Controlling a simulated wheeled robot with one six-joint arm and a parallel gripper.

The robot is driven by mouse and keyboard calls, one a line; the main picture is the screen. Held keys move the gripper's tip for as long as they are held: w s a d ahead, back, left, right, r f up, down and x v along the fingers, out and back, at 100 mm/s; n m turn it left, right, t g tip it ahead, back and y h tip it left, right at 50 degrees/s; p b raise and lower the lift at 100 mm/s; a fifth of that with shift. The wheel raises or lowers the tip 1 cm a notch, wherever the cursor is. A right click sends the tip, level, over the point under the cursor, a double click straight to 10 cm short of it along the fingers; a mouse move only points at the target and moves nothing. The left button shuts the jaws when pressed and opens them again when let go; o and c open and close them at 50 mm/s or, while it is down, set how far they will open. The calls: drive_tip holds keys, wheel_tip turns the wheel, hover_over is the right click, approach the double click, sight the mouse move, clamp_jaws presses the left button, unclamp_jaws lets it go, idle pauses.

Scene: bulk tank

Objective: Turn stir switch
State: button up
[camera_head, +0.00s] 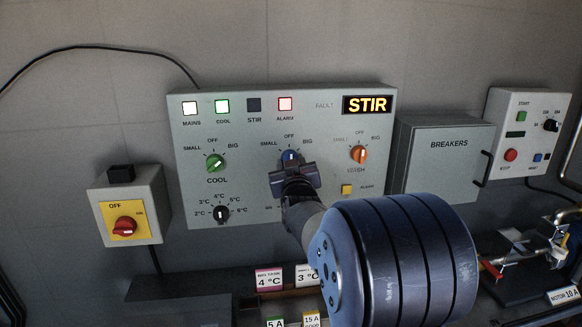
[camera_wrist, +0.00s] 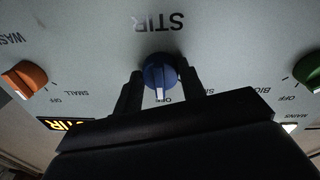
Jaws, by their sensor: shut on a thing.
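The stir switch is a blue round knob (camera_head: 290,156) with a white pointer, in the middle of the grey control panel (camera_head: 240,120). My gripper (camera_head: 291,168) is in front of it and covers its lower part and its label in the head view. In the wrist view, the picture is upside down and the blue knob (camera_wrist: 158,72) sits between the two dark fingers of my gripper (camera_wrist: 159,84), which is shut on it. The white pointer points at OFF, between SMALL and BIG. The STIR lamp (camera_head: 254,105) is dark. The fault display (camera_head: 367,105) reads STIR.
A green COOL knob (camera_head: 215,162) is left of the stir knob and an orange knob (camera_head: 358,154) is right. A black temperature knob (camera_head: 221,214) is lower left. A red switch (camera_head: 125,225), a breaker box (camera_head: 440,155) and a start box (camera_head: 527,130) flank the panel.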

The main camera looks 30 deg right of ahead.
drive_tip(key=o, duration=1)
drive_tip(key=shift+s, duration=0.1)
drive_tip(key=b+v, duration=0.2)
drive_tip(key=v, duration=0.8)
drive_tip(key=shift+s+a, duration=0.15)
drive_tip(key=shift+s, duration=0.1)
drive_tip(key=p+x, duration=0.2)
drive_tip(key=x, duration=0.8)
drive_tip(key=shift+w, duration=0.4)
drive_tip(key=shift+s, duration=0.1)
